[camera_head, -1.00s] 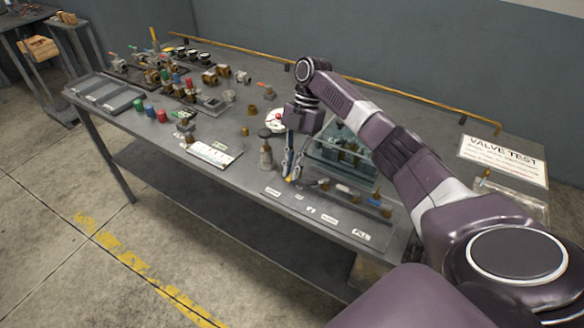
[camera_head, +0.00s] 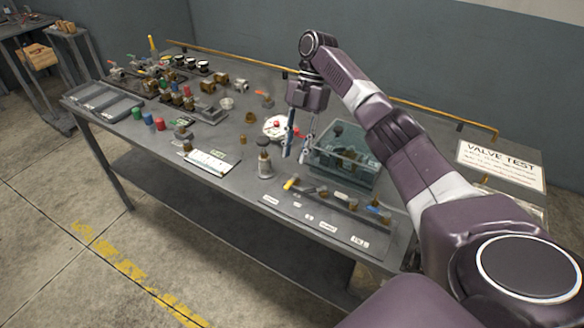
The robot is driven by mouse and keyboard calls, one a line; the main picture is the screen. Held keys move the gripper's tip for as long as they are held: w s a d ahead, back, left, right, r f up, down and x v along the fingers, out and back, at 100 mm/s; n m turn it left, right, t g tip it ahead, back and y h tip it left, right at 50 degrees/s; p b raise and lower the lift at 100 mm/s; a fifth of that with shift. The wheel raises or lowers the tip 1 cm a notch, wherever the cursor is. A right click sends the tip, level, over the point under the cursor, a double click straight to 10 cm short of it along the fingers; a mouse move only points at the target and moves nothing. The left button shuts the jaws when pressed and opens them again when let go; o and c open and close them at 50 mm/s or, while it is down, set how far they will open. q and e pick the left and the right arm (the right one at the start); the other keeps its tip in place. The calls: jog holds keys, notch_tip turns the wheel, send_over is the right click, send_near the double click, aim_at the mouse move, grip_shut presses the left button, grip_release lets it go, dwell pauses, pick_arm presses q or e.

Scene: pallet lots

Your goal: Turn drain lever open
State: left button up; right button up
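A row of small valves on a manifold (camera_head: 335,197) lies along the front right of the bench. A yellow lever (camera_head: 290,184) sits at its left end. Labels lie in front of the row, too small to read, so I cannot tell which lever is the drain one. My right gripper (camera_head: 296,155) points down behind the yellow lever, beside the clear tank. Its two fingers are apart with nothing visible between them, and it appears clear of the lever. My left gripper is not in view.
A clear tank (camera_head: 365,178) with fittings inside stands right of my gripper. A "VALVE TEST" sign (camera_head: 500,165) is at the right. Valves and trays (camera_head: 105,100) fill the left.

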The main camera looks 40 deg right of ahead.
jog(key=v, duration=0.4)
jog(key=shift+d+r, duration=0.1)
jog(key=shift+r, duration=0.05)
dwell(0.5)
